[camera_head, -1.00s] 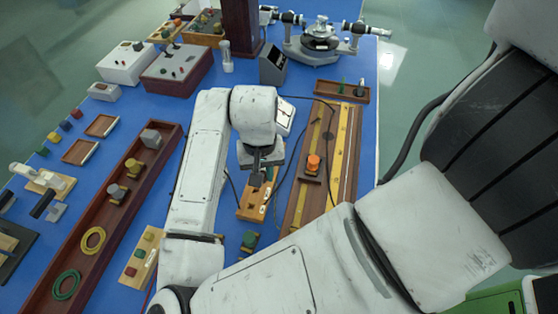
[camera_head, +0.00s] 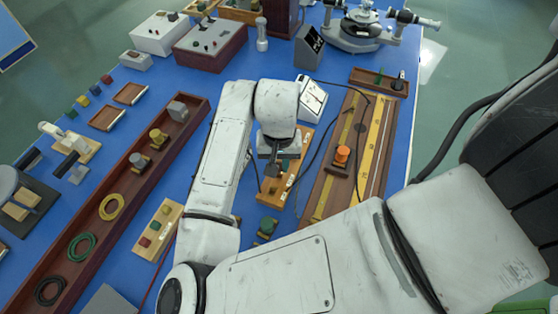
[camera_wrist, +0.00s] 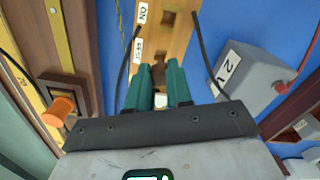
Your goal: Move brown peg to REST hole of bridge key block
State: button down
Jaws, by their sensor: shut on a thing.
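The bridge key block is a pale wooden block (camera_wrist: 182,38) with a row of square holes and white labels along its left edge in the wrist view. In the head view the block (camera_head: 298,166) lies partly behind my wrist. My gripper (camera_wrist: 156,72) has teal fingers shut on the brown peg (camera_wrist: 158,73), which shows as a small dark brown piece between the fingertips, over the block's near part. I cannot tell whether the peg is in a hole or above it.
A long brown bench with yellow rails (camera_head: 330,190) and an orange knob (camera_head: 342,154) stands right of the block. A grey box (camera_wrist: 252,80) marked 2 stands beside the block in the wrist view. Dark cables run close to my gripper. A long brown tray (camera_head: 60,240) lies left.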

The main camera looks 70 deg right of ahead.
jog(key=shift+f+b, duration=1.15)
jog(key=shift+f, duration=0.6)
jog(key=c, duration=0.9)
grip_release()
jog(key=shift+c, duration=0.2)
jog(key=shift+r, duration=0.1)
notch_tip(320, 180, up, 11)
jog(key=shift+f, duration=0.15)
